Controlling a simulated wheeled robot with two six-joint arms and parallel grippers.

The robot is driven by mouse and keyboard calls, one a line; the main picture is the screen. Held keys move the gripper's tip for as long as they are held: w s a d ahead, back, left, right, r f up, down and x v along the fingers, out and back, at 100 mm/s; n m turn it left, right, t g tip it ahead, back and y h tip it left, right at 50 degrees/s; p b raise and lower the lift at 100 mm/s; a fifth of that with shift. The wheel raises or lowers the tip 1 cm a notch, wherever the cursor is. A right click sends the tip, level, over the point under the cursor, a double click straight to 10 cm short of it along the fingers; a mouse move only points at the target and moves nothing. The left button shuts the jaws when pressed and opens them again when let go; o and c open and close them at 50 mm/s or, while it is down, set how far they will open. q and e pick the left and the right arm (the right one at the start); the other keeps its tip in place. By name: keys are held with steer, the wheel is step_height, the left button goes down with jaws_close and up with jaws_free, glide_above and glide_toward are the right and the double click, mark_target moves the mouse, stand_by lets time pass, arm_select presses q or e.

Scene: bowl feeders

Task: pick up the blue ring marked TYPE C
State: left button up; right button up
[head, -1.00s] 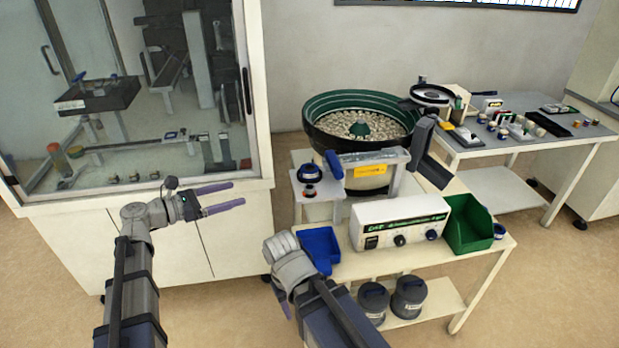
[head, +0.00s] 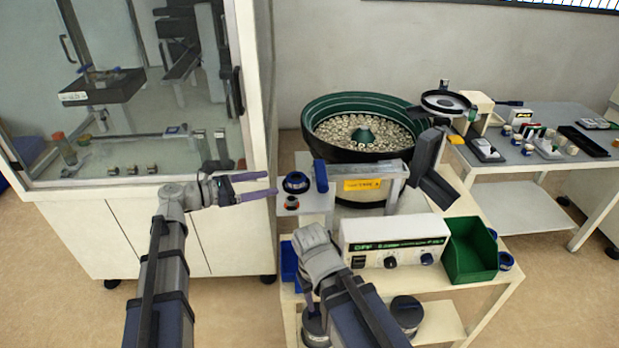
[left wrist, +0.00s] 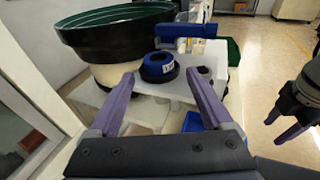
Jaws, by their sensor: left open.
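A dark blue ring (head: 296,182) lies on a small white stand (head: 315,205) in front of the bowl feeder. In the left wrist view the ring (left wrist: 158,68) has a white label, too small to read. My left gripper (head: 273,185) is open and empty, just left of the ring and pointing toward it. In the left wrist view the ring shows beyond and between the fingertips (left wrist: 160,80), not touching them. My right gripper (left wrist: 284,126) hangs at the right in that view, fingers apart and empty. In the head view its fingers are mostly hidden.
The green bowl feeder (head: 362,110) stands behind the stand. A blue block (head: 320,176) is close right of the ring. A white control box (head: 395,240), a green bin (head: 471,252) and more blue rings (head: 505,261) are to the right. A glass cabinet (head: 238,100) edge is at left.

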mark_target(288, 180)
arm_select(q)
steer(key=b+x, duration=0.1)
steer(key=x, duration=0.2)
steer(key=shift+w+d+f, duration=0.1)
steer(key=shift+f, duration=0.05)
steer(key=x, duration=0.3)
steer(key=b+x, duration=0.1)
steer(key=shift+w+d+f, duration=0.15)
steer(key=shift+w+f, duration=0.05)
steer(key=shift+f, duration=0.15)
steer(key=c, duration=1.2)
